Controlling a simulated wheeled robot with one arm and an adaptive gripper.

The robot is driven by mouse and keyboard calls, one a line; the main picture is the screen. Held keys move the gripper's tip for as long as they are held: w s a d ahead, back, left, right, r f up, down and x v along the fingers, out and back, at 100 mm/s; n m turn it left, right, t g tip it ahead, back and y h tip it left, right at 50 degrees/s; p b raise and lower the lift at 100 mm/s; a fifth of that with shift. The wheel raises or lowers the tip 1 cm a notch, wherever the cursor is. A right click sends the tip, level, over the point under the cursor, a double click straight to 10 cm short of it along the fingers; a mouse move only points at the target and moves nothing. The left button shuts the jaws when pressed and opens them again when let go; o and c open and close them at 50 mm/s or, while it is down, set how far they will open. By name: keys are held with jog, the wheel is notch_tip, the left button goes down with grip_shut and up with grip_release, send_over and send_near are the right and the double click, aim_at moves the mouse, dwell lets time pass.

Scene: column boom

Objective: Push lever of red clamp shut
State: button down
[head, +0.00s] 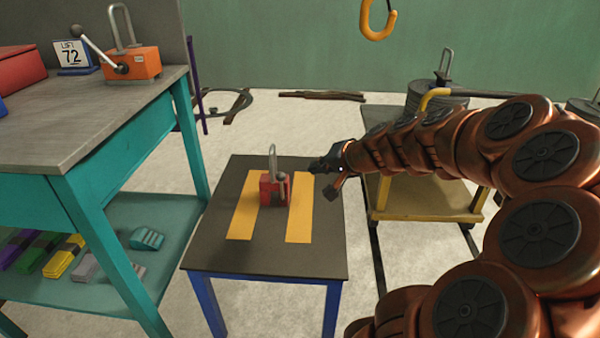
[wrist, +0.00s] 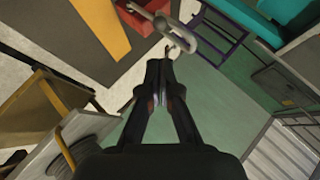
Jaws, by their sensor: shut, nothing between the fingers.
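The red clamp (head: 268,190) stands on a small dark-topped table (head: 225,255), between two yellow strips. A grey loop rises upright from its top, and a short grey lever (head: 282,183) shows on its near right side. In the wrist view the red clamp (wrist: 149,8) is cut off by the top edge, with grey metal parts (wrist: 168,24) in front of it. My gripper (head: 322,165) is to the right of the clamp, apart from it in the head view. In the wrist view my gripper (wrist: 160,56) has its fingers together and empty, the tips just below the grey parts.
A teal workbench (head: 120,130) at left holds an orange lifting device (head: 132,64) and a sign reading LIFT 72 (head: 72,55). A yellow cart (head: 425,205) stands behind my arm at right. A yellow hook (head: 378,20) hangs above. Floor is open between bench and small table.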

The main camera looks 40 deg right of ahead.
aim_at(282, 175)
jog(key=b+x, duration=0.4)
jog(key=x, duration=0.9)
jog(key=shift+w+f+b, duration=0.15)
jog(key=shift+f+b, duration=0.15)
jog(key=shift+a+r+p, duration=0.1)
jog(key=shift+r+p, duration=0.05)
jog(key=shift+p, duration=0.2)
jog(key=shift+w+a+r, duration=0.1)
jog(key=shift+w+p, duration=0.1)
jog(key=shift+p, duration=0.35)
